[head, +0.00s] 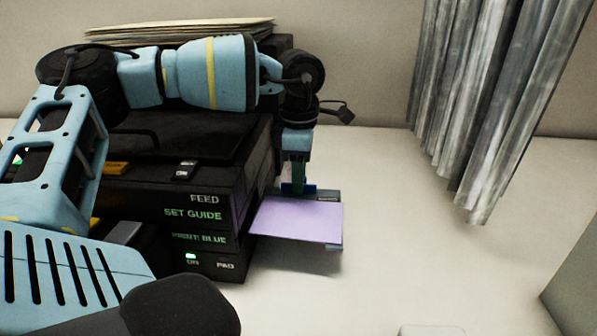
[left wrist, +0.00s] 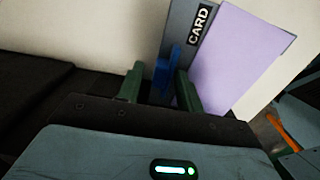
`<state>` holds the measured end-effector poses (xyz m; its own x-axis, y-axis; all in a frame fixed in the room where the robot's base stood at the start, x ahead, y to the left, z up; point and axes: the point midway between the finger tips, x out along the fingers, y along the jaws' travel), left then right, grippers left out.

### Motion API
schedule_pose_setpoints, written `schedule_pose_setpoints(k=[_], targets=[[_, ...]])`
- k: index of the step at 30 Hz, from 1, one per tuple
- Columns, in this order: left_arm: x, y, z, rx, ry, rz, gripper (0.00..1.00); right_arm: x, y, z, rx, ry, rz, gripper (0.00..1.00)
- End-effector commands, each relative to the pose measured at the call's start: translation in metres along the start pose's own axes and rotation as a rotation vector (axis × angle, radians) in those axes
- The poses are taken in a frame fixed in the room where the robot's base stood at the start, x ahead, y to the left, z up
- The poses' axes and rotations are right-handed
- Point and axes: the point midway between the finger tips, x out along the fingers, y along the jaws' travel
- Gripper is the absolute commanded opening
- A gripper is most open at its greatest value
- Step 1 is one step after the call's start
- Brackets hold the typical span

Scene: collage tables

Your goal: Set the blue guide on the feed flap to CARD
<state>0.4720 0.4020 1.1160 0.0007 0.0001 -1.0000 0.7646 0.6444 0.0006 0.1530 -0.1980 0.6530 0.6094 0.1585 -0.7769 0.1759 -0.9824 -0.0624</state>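The feed flap (head: 334,248) sticks out from the right side of the black printer (head: 262,185), with a lilac sheet (head: 298,220) lying on it. The blue guide (head: 312,187) stands at the sheet's back edge. In the left wrist view the guide (left wrist: 163,78) shows near the grey strip with the CARD label (left wrist: 198,27), and the lilac sheet (left wrist: 235,55) lies beside it. My left gripper (head: 298,188) points down at the guide. Its green fingers (left wrist: 159,86) are apart, one to each side of the guide, with a gap on the left. My right gripper is out of view.
The printer front bears the words FEED, SET GUIDE, PRINT: BLUE, ON and PAD, with a lit green light (head: 191,257). Papers (head: 180,30) lie on top at the back. A grey curtain (head: 490,90) hangs at the right. The white table (head: 420,240) right of the flap is clear.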

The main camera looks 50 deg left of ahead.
Motion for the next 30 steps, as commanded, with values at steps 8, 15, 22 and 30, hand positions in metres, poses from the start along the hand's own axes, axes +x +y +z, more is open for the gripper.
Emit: schedule_pose_setpoints(k=[8, 15, 22, 30], targets=[[0.001, 0.000, 0.000, 0.000, 0.000, 0.000, 0.31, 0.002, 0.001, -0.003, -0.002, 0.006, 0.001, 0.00], [0.000, 0.001, 0.000, 0.000, -0.001, 0.002, 0.00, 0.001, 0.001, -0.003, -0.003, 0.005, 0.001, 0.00], [-0.001, 0.001, 0.000, -0.001, -0.001, 0.005, 0.00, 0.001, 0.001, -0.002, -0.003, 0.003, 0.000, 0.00], [-0.001, -0.022, 0.001, 0.001, -0.002, 0.005, 0.00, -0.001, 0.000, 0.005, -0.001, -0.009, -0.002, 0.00]])
